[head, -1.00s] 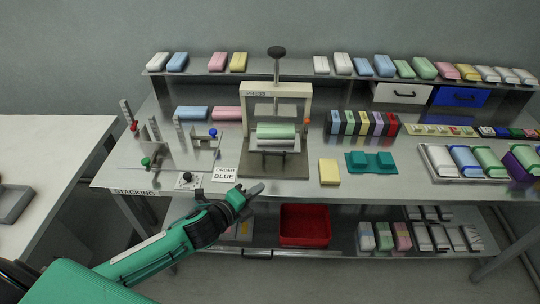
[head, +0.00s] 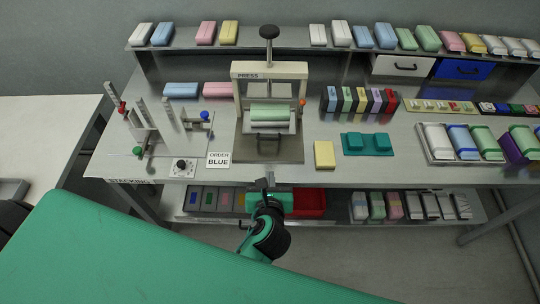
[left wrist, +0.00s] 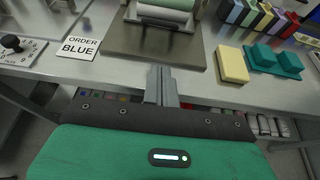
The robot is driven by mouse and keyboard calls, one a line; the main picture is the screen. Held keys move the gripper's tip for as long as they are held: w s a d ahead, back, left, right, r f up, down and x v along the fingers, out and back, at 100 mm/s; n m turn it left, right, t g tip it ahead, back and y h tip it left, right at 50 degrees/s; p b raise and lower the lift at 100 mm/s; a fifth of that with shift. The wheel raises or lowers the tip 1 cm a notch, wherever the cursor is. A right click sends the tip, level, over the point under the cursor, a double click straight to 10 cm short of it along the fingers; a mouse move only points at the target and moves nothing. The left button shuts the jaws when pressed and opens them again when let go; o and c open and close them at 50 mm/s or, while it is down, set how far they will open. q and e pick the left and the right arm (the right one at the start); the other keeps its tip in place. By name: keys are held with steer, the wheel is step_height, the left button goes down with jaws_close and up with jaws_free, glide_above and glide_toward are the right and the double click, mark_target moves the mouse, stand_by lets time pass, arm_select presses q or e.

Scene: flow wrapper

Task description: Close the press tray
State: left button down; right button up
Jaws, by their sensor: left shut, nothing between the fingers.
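The press (head: 270,80) stands on the steel table, a cream frame with a black knob on top and a grey base plate. Its tray (head: 267,136), with a dark handle at the front, holds a green and white block (head: 269,115); the tray sits toward the front of the frame. In the left wrist view the base plate (left wrist: 150,47) and part of the block (left wrist: 163,14) show at the top. My left gripper (head: 265,184) is shut and empty, just in front of the table edge below the press; its fingers (left wrist: 160,82) point toward the press. My right gripper is not in view.
A yellow block (head: 324,154) and a teal fixture (head: 367,144) lie right of the press. The order card (head: 218,160) and a dial box (head: 181,167) lie left. A red bin (head: 310,204) stands on the lower shelf. The table front by the base plate is clear.

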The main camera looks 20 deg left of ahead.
arm_select(q)
steer(key=p+x, duration=0.1)
steer(key=x, duration=0.7)
steer(key=shift+w, duration=0.3)
steer(key=w, duration=0.1)
steer(key=w+a+p, duration=0.1)
steer(key=w, duration=0.1)
steer(key=shift+w+r, duration=0.1)
steer(key=shift+w, duration=0.1)
steer(key=shift+w+a, duration=0.2)
steer(key=shift+w, duration=0.25)
steer(key=w+p, duration=0.1)
steer(key=w, duration=0.1)
steer(key=w+a+p, duration=0.1)
steer(key=shift+w+r, duration=0.15)
steer(key=shift+w, duration=0.25)
steer(key=shift+w+a, duration=0.2)
steer(key=shift+w, duration=0.15)
